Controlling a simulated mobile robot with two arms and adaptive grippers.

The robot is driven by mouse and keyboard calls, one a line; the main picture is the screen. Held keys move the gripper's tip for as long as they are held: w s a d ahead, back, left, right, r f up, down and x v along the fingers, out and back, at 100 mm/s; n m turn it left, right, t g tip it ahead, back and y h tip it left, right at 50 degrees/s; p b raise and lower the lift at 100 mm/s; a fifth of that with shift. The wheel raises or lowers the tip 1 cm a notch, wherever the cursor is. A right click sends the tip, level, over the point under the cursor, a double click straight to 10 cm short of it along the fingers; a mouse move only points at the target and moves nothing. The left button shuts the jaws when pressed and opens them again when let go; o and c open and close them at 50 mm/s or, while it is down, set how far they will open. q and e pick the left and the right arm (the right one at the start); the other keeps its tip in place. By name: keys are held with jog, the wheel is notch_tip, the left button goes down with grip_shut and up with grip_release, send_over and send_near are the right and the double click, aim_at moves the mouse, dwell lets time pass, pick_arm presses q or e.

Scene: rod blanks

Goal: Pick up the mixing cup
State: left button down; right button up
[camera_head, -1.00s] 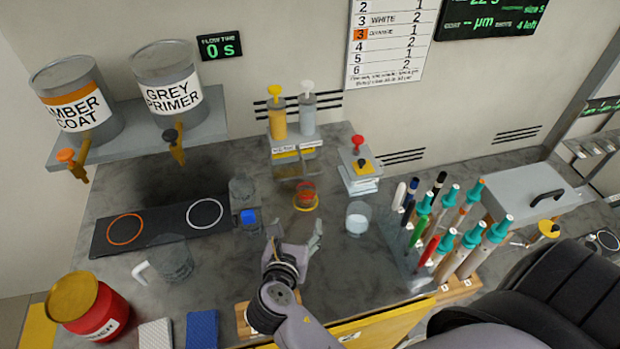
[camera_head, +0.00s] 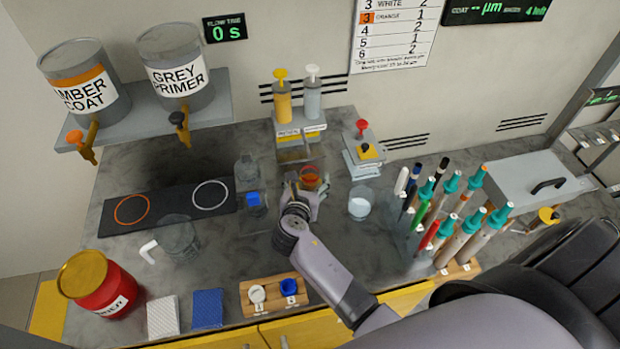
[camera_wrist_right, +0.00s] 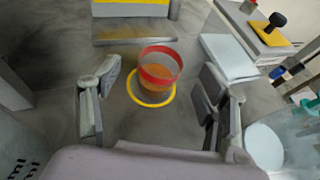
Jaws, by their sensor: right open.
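A small clear cup with a red rim and orange contents, which I take as the mixing cup (camera_head: 310,176), stands upright on the counter. In the right wrist view the cup (camera_wrist_right: 160,66) stands at a yellow ring (camera_wrist_right: 152,102). My right gripper (camera_head: 305,189) is open, on the near side of the cup. In the right wrist view its fingers (camera_wrist_right: 161,80) are spread to the left and right, with the cup between and slightly beyond them. Gaps show on both sides. My gripper partly hides the cup in the head view. My left gripper is not in view.
Behind the cup stands a dispenser rack (camera_head: 300,137) with yellow and grey pump bottles. A clear jug (camera_head: 180,240) and a blue-topped item (camera_head: 253,199) are to the left.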

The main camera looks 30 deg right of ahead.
aim_at(311, 169)
jog(key=x, duration=0.4)
jog(key=shift+w+d+f, duration=0.15)
jog(key=shift+w+d, duration=0.05)
jog(key=shift+d, duration=0.05)
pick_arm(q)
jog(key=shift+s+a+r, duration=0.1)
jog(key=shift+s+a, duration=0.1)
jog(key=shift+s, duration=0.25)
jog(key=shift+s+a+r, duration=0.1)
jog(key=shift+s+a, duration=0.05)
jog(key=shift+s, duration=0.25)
pick_arm(e)
jog(key=shift+c, duration=0.5)
jog(key=c, duration=1.2)
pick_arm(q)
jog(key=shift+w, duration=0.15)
pick_arm(e)
jog(key=shift+o, duration=0.2)
